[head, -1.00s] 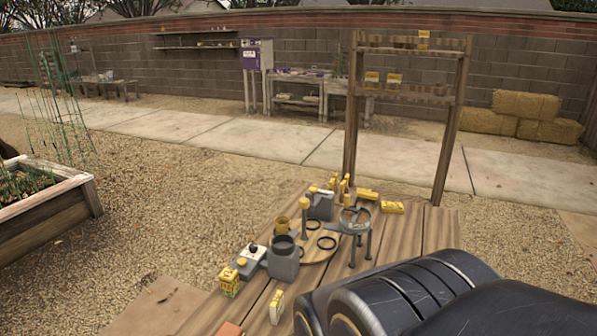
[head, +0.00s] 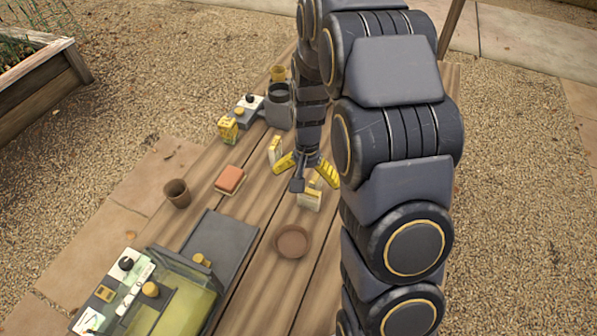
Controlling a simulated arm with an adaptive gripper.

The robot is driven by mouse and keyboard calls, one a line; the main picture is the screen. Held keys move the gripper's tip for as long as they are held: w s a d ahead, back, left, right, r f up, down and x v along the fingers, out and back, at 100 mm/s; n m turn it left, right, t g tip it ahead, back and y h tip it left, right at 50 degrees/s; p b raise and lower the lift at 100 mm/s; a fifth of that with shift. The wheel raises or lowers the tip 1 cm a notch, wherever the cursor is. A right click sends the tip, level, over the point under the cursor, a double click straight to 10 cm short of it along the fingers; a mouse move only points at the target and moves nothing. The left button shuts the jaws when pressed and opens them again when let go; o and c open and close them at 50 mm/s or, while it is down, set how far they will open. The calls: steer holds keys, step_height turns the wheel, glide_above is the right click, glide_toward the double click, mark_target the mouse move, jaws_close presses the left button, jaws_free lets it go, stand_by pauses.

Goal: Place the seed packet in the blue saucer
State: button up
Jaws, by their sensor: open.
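In the head view, my gripper (head: 306,177) hangs over the wooden table with its yellow fingers spread open and nothing seen held. A small upright cream and yellow packet (head: 310,199) stands just below the fingers, partly covered by them; I cannot tell if they touch. A similar packet (head: 275,150) stands just left of the gripper, and a yellow box-like packet (head: 228,130) is farther left. Which one is the seed packet is too small to read. A round brown saucer (head: 292,242) lies nearer than the gripper and looks empty. No blue saucer shows.
An orange-topped block (head: 230,180) and a brown pot (head: 177,193) stand on the left. A grey jug (head: 279,107) stands behind. My arm hides the table's right side.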

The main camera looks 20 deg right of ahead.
mark_target(309, 191)
steer(key=shift+m, duration=0.5)
steer(key=f, duration=0.1)
steer(key=w+d+f, duration=0.1)
steer(key=f, duration=0.1)
steer(key=shift+w+d+f, duration=0.25)
steer(key=shift+w+f, duration=0.05)
steer(key=shift+f, duration=0.05)
step_height(309, 191, down, 8)
steer(key=shift+r, duration=0.25)
steer(key=c, duration=1.1)
steer(key=shift+r, duration=0.1)
step_height(309, 191, up, 10)
steer(key=shift+f, duration=0.15)
steer(key=shift+w+r, duration=0.1)
steer(key=shift+r, duration=0.15)
steer(key=w+a+r+n, duration=0.2)
steer(key=a+r+n, duration=0.2)
steer(key=r, duration=0.4)
steer(key=w+a+r+n, duration=0.2)
steer(key=a+r+n, duration=0.3)
steer(key=r, duration=0.3)
steer(key=shift+a+r, duration=0.15)
steer(key=shift+a, duration=0.5)
